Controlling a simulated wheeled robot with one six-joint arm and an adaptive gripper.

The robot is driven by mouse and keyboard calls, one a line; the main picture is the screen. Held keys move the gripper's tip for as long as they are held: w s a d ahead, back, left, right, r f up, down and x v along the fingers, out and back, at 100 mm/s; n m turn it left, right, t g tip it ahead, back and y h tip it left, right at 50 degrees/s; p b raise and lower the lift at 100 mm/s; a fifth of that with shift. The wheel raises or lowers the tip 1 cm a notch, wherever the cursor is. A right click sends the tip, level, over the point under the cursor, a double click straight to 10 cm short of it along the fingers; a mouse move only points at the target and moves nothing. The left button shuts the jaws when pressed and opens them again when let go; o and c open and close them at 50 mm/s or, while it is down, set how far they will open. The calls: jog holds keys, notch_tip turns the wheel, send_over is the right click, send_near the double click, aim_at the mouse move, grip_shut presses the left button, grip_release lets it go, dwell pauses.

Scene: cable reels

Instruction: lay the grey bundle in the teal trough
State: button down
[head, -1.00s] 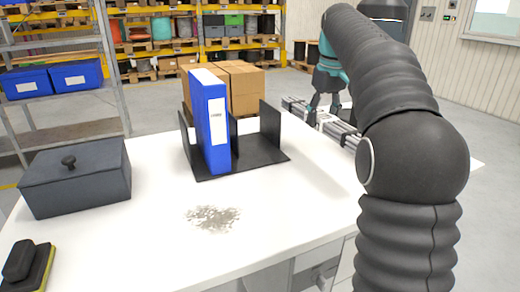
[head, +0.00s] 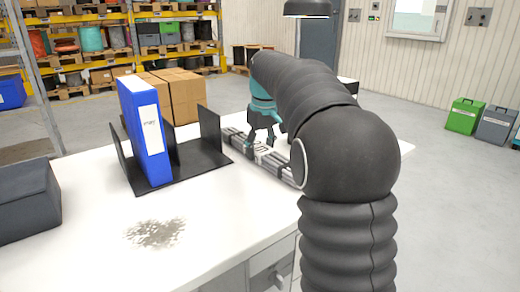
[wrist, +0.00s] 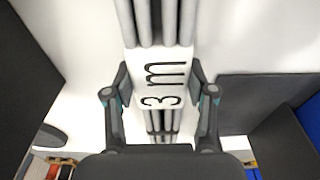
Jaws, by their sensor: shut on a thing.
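The grey bundle (head: 282,170) is a set of long grey rods with a white band, just right of the black rack in the head view. In the wrist view its rods (wrist: 158,20) run up the picture, and the white band reads "3 m". My gripper (head: 262,146) is shut on the bundle. Its two fingers (wrist: 160,88) sit on either side of the white band in the wrist view. My arm hides part of the bundle's right end. I cannot tell whether the bundle touches the table. I see no teal trough in either view.
The black rack (head: 203,165) with a blue binder (head: 146,130) stands left of the bundle on the white table (head: 215,225). A dark box (head: 25,205) is at the left edge. A green bin (head: 464,116) and a grey bin (head: 496,124) stand on the floor at right.

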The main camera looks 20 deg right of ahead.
jog(key=shift+c, duration=1.8)
grip_release()
jog(key=shift+f, duration=0.1)
